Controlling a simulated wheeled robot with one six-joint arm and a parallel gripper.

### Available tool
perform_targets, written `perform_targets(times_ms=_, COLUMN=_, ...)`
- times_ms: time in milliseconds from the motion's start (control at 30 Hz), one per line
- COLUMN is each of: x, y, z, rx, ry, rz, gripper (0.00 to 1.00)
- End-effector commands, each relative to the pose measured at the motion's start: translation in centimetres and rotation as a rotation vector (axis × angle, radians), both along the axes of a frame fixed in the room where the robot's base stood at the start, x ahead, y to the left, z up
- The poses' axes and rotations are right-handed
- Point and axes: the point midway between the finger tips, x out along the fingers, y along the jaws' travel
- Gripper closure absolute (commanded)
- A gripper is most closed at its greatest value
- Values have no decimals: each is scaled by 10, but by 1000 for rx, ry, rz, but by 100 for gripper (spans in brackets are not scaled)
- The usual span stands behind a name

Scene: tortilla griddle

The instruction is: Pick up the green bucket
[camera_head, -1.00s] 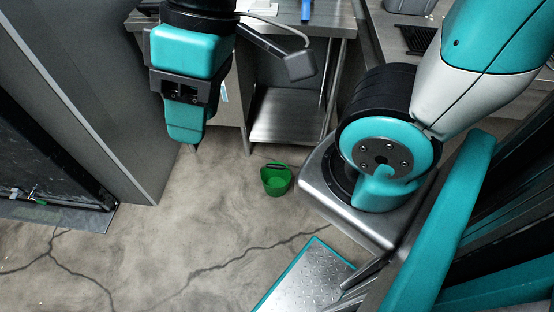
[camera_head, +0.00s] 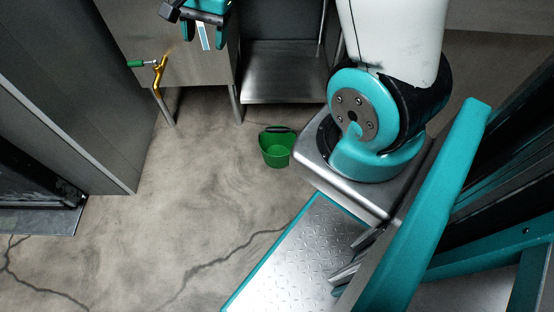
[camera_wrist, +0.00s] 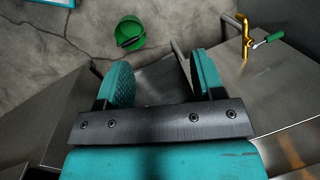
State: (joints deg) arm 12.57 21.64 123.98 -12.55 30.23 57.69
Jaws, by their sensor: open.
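The green bucket (camera_head: 277,150) stands upright on the concrete floor in the head view, left of my base, with a dark handle grip at its rim. In the wrist view the bucket (camera_wrist: 130,33) lies beyond the fingertips, toward the top, and its handle grip shows across it. My gripper (camera_wrist: 160,78) is open and empty, with its two teal fingers apart. The gripper is well away from the bucket and not touching it.
A steel table with a lower shelf (camera_head: 285,75) stands behind the bucket. A yellow gas valve with a green handle (camera_head: 157,70) sits at the left of the steel unit. A grey cabinet (camera_head: 85,90) stands at the left. The floor around the bucket is clear.

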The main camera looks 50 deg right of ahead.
Motion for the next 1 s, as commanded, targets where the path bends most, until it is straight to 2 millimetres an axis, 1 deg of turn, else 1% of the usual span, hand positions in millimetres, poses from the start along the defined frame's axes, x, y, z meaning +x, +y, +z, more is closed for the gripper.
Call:
perform_targets(times_ms=33, x=8, y=-25, z=-64, rx=-5, ry=33, rz=-140, gripper=38)
perform_targets(times_ms=67, x=12, y=-38, z=-87, rx=-8, ry=47, rz=-224, gripper=38)
perform_targets(times_ms=100, x=16, y=-57, z=-117, rx=-13, ry=66, rz=-336, gripper=38)
perform_targets(times_ms=167, x=19, y=-85, z=-163, rx=-21, ry=93, rz=-503, gripper=38)
perform_targets(times_ms=200, x=20, y=-104, z=-194, rx=-27, ry=109, rz=-612, gripper=38)
perform_targets(times_ms=267, x=19, y=-130, z=-237, rx=-36, ry=131, rz=-767, gripper=38)
perform_targets(times_ms=300, x=16, y=-146, z=-264, rx=-41, ry=146, rz=-864, gripper=38)
perform_targets(times_ms=400, x=8, y=-179, z=-321, rx=-55, ry=172, rz=-1070, gripper=38)
perform_targets(times_ms=500, x=-1, y=-203, z=-360, rx=-66, ry=188, rz=-1222, gripper=38)
perform_targets(times_ms=600, x=-7, y=-216, z=-382, rx=-72, ry=197, rz=-1313, gripper=38)
perform_targets(times_ms=767, x=-11, y=-222, z=-407, rx=-76, ry=202, rz=-1361, gripper=38)
perform_targets(times_ms=1000, x=-11, y=-222, z=-462, rx=-76, ry=203, rz=-1358, gripper=38)
